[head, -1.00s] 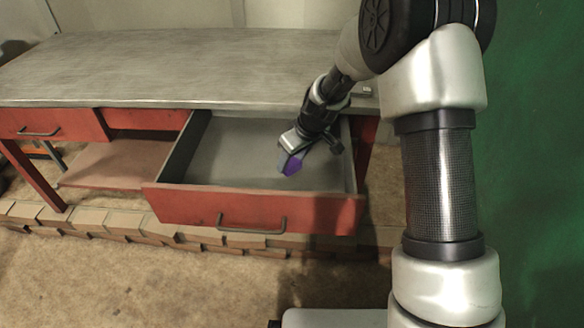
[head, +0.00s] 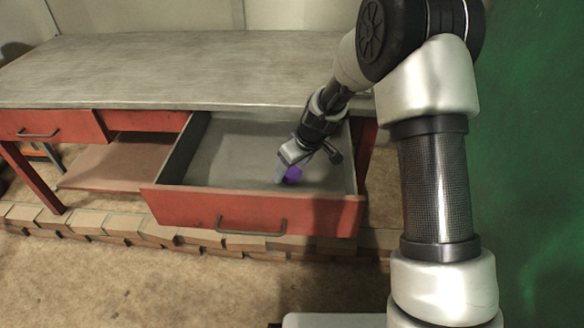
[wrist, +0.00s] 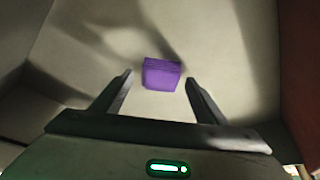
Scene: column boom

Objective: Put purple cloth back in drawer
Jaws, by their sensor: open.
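The purple cloth (head: 293,174) is a small folded block. In the wrist view the cloth (wrist: 161,75) lies on the pale drawer floor, just past and between my fingertips, with a gap on each side. My gripper (head: 282,172) is inside the open drawer, low over the floor, and partly hides the cloth in the head view. In the wrist view my gripper (wrist: 158,84) has its two fingers spread wide and holds nothing. The red-fronted drawer (head: 250,212) is pulled far out from under the workbench.
The workbench (head: 180,65) has a bare grey top above the drawer. A second red drawer (head: 45,128) at left has a metal handle. The drawer's side walls stand around my gripper. A low brick edge (head: 110,224) runs along the floor.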

